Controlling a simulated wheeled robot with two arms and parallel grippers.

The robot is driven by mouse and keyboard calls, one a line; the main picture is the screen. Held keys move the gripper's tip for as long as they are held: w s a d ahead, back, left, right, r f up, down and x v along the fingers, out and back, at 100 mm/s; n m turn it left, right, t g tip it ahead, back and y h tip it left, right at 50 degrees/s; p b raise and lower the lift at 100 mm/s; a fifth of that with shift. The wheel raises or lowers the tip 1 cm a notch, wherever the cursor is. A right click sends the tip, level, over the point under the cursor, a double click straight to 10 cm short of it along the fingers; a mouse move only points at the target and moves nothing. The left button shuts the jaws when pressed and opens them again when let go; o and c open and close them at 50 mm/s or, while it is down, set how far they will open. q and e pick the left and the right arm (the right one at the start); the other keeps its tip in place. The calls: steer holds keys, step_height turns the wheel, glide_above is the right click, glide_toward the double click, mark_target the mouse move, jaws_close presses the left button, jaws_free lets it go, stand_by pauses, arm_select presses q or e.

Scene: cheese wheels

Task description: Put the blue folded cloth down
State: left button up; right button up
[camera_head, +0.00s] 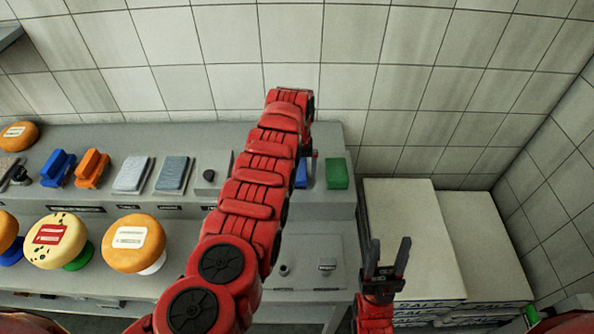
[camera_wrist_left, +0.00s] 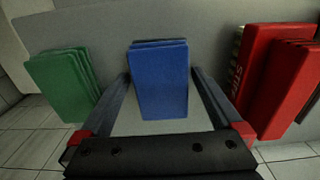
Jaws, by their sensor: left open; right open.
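The blue folded cloth (camera_wrist_left: 160,80) sits on the grey shelf top, between the two spread fingers of my left gripper (camera_wrist_left: 163,95) in the left wrist view. The fingers are open, with a gap visible on each side near their bases; contact at the tips is hard to judge. In the head view only a sliver of the blue cloth (camera_head: 301,173) shows beside my red arm, which hides most of that gripper. My right gripper (camera_head: 387,260) is open and empty, fingers upward, in front of the pale stacks.
A green folded cloth (camera_head: 337,174) lies right of the blue one. Red blocky shapes (camera_wrist_left: 270,75) stand close on the other side. Grey cloths (camera_head: 173,174), brushes (camera_head: 91,168) and cheese wheels (camera_head: 134,243) are further left. Pale sack stacks (camera_head: 409,235) stand right of the counter.

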mark_target(297, 171)
arm_select(q)
step_height(297, 171, up, 12)
steer(key=b, duration=0.4)
steer(key=shift+s+r, duration=0.1)
steer(key=shift+r, duration=0.1)
